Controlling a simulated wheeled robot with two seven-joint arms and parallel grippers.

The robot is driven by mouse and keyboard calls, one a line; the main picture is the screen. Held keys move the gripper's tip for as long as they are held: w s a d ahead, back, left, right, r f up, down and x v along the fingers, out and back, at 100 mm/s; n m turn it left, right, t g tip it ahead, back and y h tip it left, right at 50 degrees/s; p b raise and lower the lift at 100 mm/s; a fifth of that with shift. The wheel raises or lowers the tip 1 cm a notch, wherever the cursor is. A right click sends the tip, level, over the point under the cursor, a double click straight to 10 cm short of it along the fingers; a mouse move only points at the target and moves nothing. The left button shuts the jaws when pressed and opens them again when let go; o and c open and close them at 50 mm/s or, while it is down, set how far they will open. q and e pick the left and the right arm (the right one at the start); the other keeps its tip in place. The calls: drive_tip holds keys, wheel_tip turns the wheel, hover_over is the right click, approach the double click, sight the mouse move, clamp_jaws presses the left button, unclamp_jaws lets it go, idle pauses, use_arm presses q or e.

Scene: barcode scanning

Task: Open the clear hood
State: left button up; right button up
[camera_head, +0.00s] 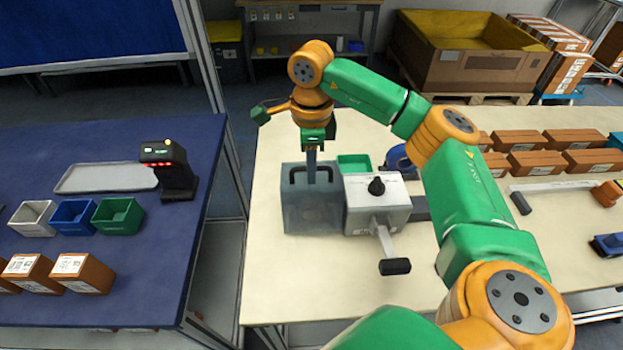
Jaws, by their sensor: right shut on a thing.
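The clear hood (308,212) is a grey see-through box on the cream table, left of a grey metal device (376,208). A black handle (297,174) shows at its upper part. My right gripper (311,178) points down at the hood from above and is shut on the handle. The fingers cover part of the handle. The hood stands upright beside the device; I cannot tell whether it is lifted at all. My left gripper is not in view.
The device has a black knob (376,186) and a lever with a black grip (395,266). A green bin (354,163) stands behind it. Several brown boxes (537,162) fill the right side. A black scanner (172,170) stands on the blue table. The cream table's front is clear.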

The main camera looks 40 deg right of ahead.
drive_tip(key=shift+w+d+r+p, duration=0.25)
drive_tip(key=shift+w+r+p, duration=0.1)
drive_tip(key=shift+w+r, duration=0.1)
drive_tip(key=shift+w+d, duration=0.3)
drive_tip(key=shift+w, duration=0.15)
drive_tip(key=p, duration=0.1)
drive_tip(key=w+d+p, duration=0.1)
drive_tip(key=shift+w+r+p, duration=0.3)
drive_tip(key=shift+w+d+f, duration=0.4)
drive_tip(key=shift+w, duration=0.3)
drive_tip(key=shift+d, duration=0.1)
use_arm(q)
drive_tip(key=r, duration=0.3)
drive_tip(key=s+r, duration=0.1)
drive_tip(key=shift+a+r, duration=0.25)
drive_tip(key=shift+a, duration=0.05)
use_arm(e)
drive_tip(key=shift+f, duration=0.25)
